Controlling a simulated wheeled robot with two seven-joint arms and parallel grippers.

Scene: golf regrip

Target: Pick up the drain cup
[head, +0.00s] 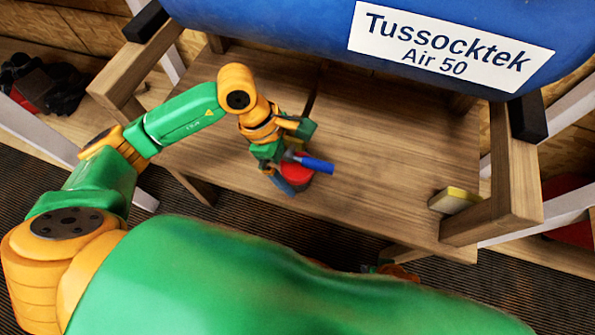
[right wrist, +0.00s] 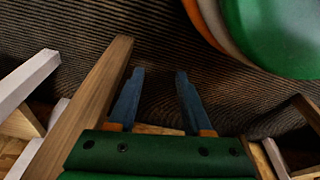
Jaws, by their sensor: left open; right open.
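A red round thing, apparently the drain cup (head: 299,180), sits near the front edge of the wooden shelf in the head view.
A large blue tank (head: 290,18) lies across wooden supports above the back of the shelf (head: 390,150). A yellow block (head: 455,200) lies at the shelf's right end beside a wooden post (head: 515,170). The shelf between cup and block is clear.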

